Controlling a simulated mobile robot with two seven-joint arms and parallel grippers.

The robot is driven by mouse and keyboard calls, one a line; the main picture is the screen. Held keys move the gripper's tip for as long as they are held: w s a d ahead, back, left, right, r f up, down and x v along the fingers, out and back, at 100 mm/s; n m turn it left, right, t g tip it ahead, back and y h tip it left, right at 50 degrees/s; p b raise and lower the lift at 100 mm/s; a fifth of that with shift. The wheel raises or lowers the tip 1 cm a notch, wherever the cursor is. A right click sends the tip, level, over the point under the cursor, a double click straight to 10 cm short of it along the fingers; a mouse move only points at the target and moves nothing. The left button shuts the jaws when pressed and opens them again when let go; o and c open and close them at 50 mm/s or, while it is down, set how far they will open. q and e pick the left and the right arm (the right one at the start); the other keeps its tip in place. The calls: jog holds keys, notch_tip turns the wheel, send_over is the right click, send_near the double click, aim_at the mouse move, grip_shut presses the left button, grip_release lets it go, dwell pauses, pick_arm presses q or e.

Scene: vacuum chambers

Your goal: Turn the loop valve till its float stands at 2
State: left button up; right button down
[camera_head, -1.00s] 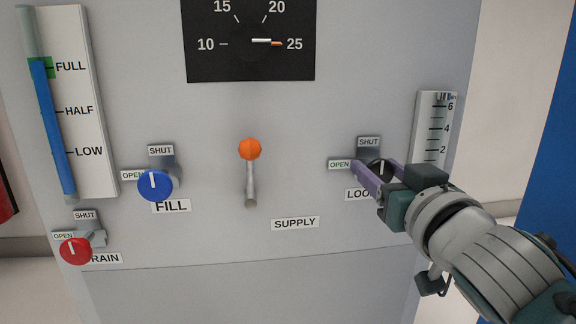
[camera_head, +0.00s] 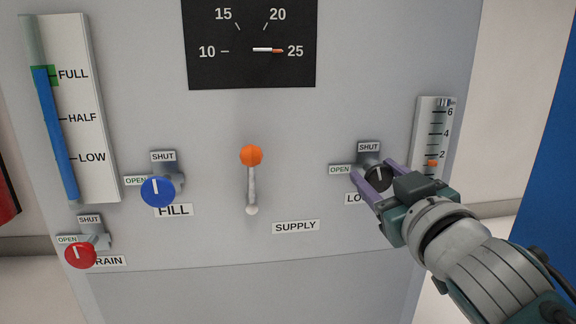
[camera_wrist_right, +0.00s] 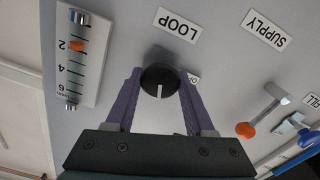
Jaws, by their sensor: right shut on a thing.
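The loop valve is a dark round knob (camera_head: 379,178) with a white pointer line, on the panel's right side below a SHUT label (camera_head: 368,147). An OPEN label (camera_head: 340,169) is at its left. My right gripper (camera_head: 374,178) is shut on the knob, its purple fingers on either side. In the right wrist view, the fingers also flank the knob (camera_wrist_right: 160,80), whose pointer points down the picture. The loop gauge (camera_head: 421,126) is a white scale with an orange float (camera_head: 432,163) at or slightly below the 2. The wrist view shows the float (camera_wrist_right: 77,46) close beside the 2.
The blue FILL knob (camera_head: 157,191), red DRAIN knob (camera_head: 80,254) and orange-tipped SUPPLY lever (camera_head: 251,156) are left of my right gripper. A black dial (camera_head: 228,72) is above, with its pointer near 25. A blue level column (camera_head: 56,140) reads near FULL.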

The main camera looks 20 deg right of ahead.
jog(key=shift+c, duration=1.3)
grip_release()
jog(key=shift+s+a, duration=0.1)
jog(key=shift+s, duration=0.25)
jog(key=p+v, duration=0.2)
jog(key=v, duration=0.7)
jog(key=shift+s, duration=0.1)
